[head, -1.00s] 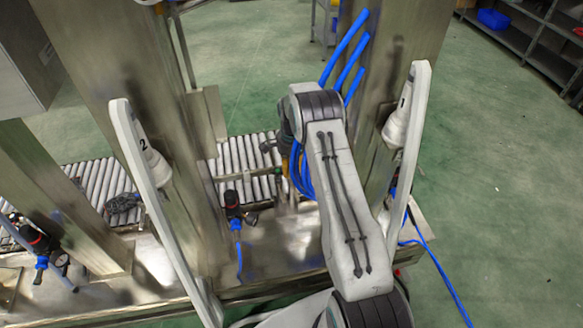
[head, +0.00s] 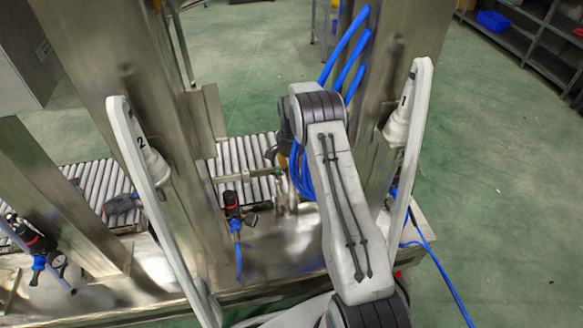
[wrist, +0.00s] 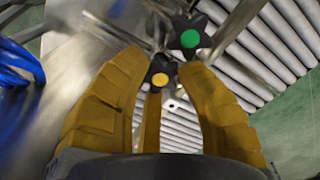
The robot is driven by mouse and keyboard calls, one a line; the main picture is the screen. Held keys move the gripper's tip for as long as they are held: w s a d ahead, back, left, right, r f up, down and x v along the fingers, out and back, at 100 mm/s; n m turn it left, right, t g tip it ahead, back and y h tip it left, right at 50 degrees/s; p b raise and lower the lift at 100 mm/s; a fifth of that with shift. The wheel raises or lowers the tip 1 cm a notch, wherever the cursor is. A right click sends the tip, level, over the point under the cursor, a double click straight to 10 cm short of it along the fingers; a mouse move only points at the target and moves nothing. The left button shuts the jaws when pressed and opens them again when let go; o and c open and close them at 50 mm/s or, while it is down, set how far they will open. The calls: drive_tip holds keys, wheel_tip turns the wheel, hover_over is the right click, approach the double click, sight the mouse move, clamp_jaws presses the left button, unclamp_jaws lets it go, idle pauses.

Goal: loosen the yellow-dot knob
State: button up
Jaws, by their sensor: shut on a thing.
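The yellow-dot knob (wrist: 160,79) is a dark star-shaped knob with a yellow centre, in the middle of the wrist view. My gripper (wrist: 160,72) has its yellow-brown fingers around this knob and is shut on it. A similar dark knob with a green dot (wrist: 190,39) sits just above and to the right of it, outside the fingers. In the head view my arm hides most of the gripper, and I cannot make out the yellow-dot knob there.
A roller conveyor (head: 236,158) runs behind the steel posts (head: 125,100). Blue hoses (head: 345,60) hang at the upper middle. A red-topped valve with a gauge (head: 232,205) stands left of my arm. Open green floor lies to the right.

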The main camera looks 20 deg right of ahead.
drive_tip(key=shift+f, duration=0.1)
drive_tip(key=o, duration=1.2)
wheel_tip(320, 180, up, 12)
idle(0.3)
